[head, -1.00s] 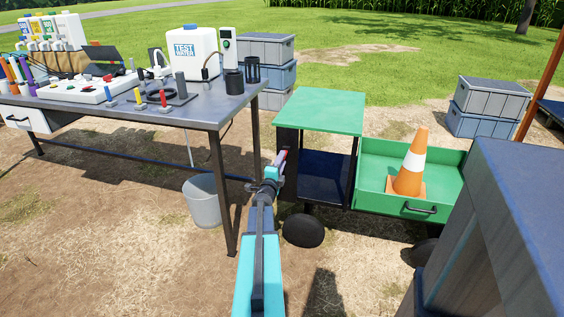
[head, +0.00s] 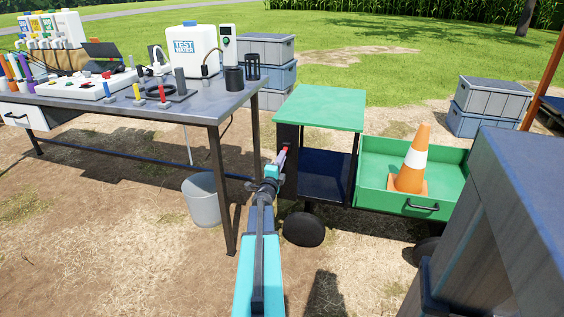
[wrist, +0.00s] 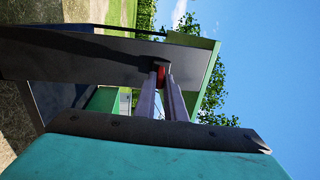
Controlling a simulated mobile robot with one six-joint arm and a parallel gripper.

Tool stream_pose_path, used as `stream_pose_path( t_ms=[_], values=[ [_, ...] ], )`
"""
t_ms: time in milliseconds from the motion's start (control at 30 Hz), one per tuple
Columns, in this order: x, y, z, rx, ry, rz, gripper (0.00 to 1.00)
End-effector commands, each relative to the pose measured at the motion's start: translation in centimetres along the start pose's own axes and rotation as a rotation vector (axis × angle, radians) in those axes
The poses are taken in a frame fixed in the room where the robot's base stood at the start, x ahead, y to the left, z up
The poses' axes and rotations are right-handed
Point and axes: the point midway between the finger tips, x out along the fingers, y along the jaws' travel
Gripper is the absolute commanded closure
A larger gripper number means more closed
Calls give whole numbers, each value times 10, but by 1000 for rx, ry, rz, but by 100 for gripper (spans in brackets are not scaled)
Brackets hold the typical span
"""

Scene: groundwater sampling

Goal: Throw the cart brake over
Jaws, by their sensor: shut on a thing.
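The green cart (head: 320,108) stands to the right of the table, with a dark post at its left side. The cart brake shows as a small red handle (wrist: 161,74) at that dark post in the wrist view. My gripper (wrist: 164,84) is shut on the red handle, its two long grey fingers meeting at it. In the head view my gripper (head: 281,160) reaches to the cart's near left post, and the fingers partly hide the handle. The rest of the brake lever is hidden, so its tilt cannot be told.
A grey table (head: 190,110) with sampling gear stands at left, a grey bin (head: 201,203) under it. An orange cone (head: 412,165) stands in the cart's green tray (head: 375,200). Stacked crates (head: 490,105) stand behind. A large grey box (head: 500,230) fills the near right.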

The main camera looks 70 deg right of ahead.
Motion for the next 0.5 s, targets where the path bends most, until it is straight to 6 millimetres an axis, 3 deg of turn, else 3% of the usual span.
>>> stream_pose_path(
  t_ms=[33,500],
  values=[
    [1,8,0,2,-1,-1,100],
    [3,17,-1,1,-1,-51,100]
  ],
)
